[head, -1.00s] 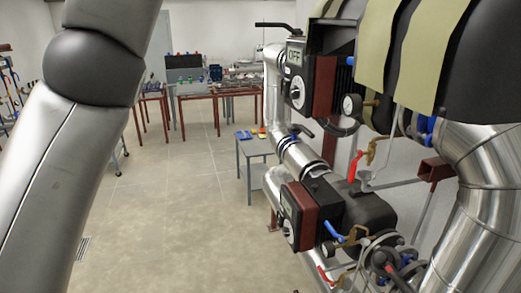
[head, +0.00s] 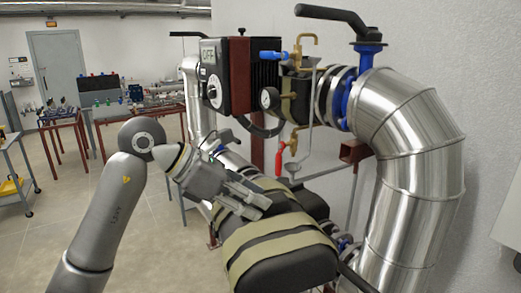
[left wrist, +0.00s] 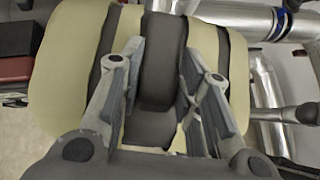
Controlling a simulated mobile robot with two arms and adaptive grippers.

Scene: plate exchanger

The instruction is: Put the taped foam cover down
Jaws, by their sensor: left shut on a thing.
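The taped foam cover (head: 285,262) is a bulky black piece with beige tape strips around it. It is low in the middle of the head view, in front of the lower pipework. In the left wrist view the cover (left wrist: 72,55) fills much of the picture. My left gripper (head: 262,202) is at its upper left side. In the left wrist view the fingers of the left gripper (left wrist: 165,85) are on both sides of a black raised part of the cover. I cannot tell whether the cover touches anything below. My right gripper is not in view.
An upper valve box with an "OFF" display (head: 240,75), a brass fitting with a red handle (head: 281,157) and a large silver pipe (head: 420,165) are behind and to the right. The cover hides much of the lower pipework. Open floor (head: 125,235) is on the left.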

